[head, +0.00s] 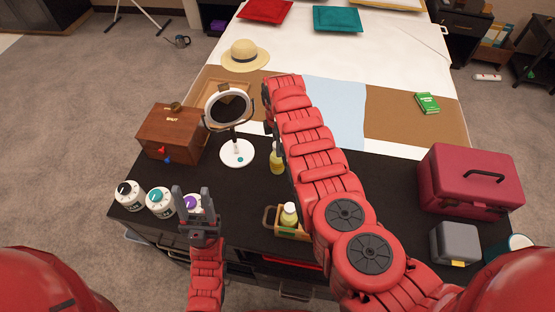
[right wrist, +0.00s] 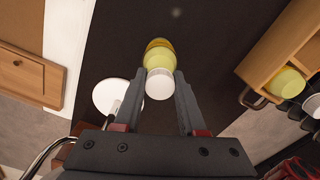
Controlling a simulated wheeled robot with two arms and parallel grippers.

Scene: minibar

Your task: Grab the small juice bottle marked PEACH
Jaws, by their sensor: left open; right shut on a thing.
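A small yellow juice bottle (head: 277,160) stands on the black counter, partly hidden behind my right arm. In the right wrist view the yellow bottle (right wrist: 157,57) with its white cap sits between the fingers of my right gripper (right wrist: 159,75), which is shut on it near the cap. I cannot read its label, so PEACH is not confirmed. A second yellowish bottle (head: 289,215) with a white cap is in a wooden caddy (head: 292,235); it also shows in the right wrist view (right wrist: 289,82). My left gripper (head: 192,190) is open and empty, in front of the canisters.
A round mirror (head: 227,108) on a white base and a wooden box (head: 171,133) stand left of the held bottle. Several canisters (head: 130,195) line the left front. A red case (head: 470,182) and grey box (head: 455,243) are at right. A straw hat (head: 245,56) lies behind.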

